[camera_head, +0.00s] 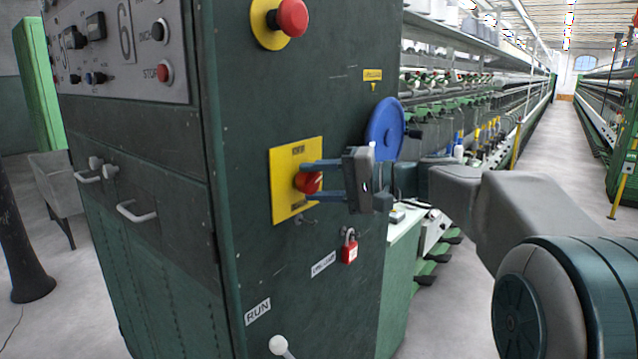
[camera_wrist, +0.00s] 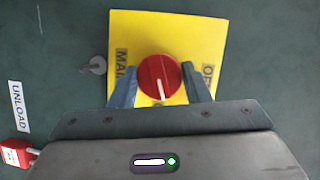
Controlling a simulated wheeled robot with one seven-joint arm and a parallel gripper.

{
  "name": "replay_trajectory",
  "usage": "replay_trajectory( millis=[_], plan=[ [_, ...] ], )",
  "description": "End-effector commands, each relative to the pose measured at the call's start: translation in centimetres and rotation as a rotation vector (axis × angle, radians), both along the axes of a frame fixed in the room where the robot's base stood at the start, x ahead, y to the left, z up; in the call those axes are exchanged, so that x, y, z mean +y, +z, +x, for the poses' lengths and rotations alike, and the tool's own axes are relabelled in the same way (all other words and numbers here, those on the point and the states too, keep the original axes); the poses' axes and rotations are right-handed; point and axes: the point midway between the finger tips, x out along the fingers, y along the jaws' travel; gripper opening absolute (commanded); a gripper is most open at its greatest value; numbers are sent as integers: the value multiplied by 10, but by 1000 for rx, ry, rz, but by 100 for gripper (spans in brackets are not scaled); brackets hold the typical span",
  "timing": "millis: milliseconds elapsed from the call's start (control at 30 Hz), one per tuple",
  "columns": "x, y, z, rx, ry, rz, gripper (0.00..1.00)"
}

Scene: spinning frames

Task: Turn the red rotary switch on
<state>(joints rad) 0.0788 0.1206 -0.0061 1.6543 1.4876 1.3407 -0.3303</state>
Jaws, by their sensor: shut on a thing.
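The red rotary switch (camera_head: 308,182) sits on a yellow plate (camera_head: 285,208) on the side of the dark green cabinet. In the wrist view the red knob (camera_wrist: 159,77) shows a white pointer line that points down and slightly right, toward my gripper. The yellow plate (camera_wrist: 165,28) has partly hidden dark lettering at its left and right. My gripper (camera_head: 310,180) reaches in from the right, with one finger above and one below the knob. In the wrist view my gripper (camera_wrist: 160,88) has its blue fingers on either side of the knob, shut on it.
A red emergency button (camera_head: 291,17) is above, and a blue handwheel (camera_head: 384,130) stands just behind my gripper. A red padlock (camera_head: 349,250) hangs below, and a white-knobbed lever (camera_head: 280,345) is near the bottom. A clear aisle (camera_head: 560,170) runs at the right between the machines.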

Motion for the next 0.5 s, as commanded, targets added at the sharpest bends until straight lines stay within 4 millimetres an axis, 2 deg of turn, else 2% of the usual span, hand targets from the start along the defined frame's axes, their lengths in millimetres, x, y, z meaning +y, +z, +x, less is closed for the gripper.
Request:
replay_trajectory(
  millis=[500],
  plan=[
    [0,-3,0,246,2,189,20]
  ],
)
